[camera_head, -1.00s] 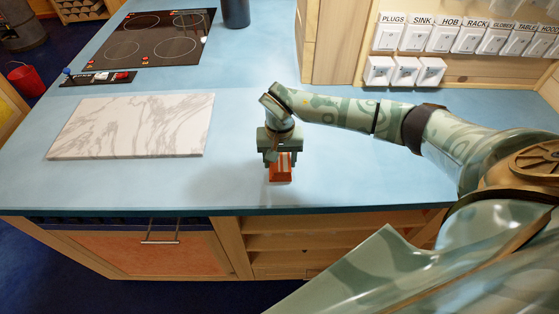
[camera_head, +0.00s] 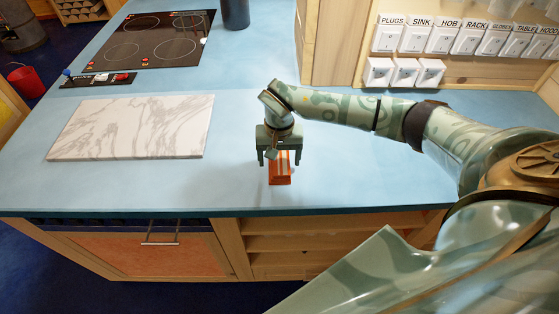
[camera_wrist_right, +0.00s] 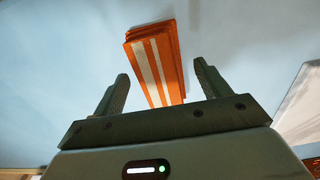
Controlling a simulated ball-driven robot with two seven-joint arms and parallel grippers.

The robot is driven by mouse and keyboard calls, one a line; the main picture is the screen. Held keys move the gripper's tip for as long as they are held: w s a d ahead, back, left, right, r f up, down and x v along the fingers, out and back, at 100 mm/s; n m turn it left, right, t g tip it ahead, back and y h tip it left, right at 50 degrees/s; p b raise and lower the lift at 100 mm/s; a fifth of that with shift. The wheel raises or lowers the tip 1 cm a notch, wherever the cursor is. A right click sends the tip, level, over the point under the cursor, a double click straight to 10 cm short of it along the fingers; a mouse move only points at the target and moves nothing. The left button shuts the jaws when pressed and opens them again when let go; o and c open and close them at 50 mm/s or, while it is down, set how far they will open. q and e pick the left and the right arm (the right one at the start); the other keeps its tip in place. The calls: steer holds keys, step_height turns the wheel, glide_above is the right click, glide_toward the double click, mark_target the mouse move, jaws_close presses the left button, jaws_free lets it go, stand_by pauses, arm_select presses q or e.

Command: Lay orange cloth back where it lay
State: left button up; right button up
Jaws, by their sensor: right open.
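The orange cloth (camera_head: 280,176) is folded, with white stripes, and lies on the blue counter (camera_head: 222,190) near its front edge. My right gripper (camera_head: 280,160) is open, pointing down at the cloth, with a finger on either side of it. In the right wrist view the cloth (camera_wrist_right: 155,60) shows between and beyond the two spread fingertips (camera_wrist_right: 160,78), with visible gaps on both sides. The cloth's near end is hidden behind the gripper body there. My left gripper is not in view.
A white marble board (camera_head: 133,127) lies to the left on the counter. Behind it are a black hob (camera_head: 155,38) and a small switch panel (camera_head: 98,79). Labelled switches (camera_head: 440,38) line the back right. The counter between board and cloth is clear.

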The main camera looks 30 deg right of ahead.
mark_target(280, 162)
step_height(280, 162, up, 10)
steer(key=p, duration=0.1)
steer(key=shift+s, duration=0.1)
stand_by(0.5)
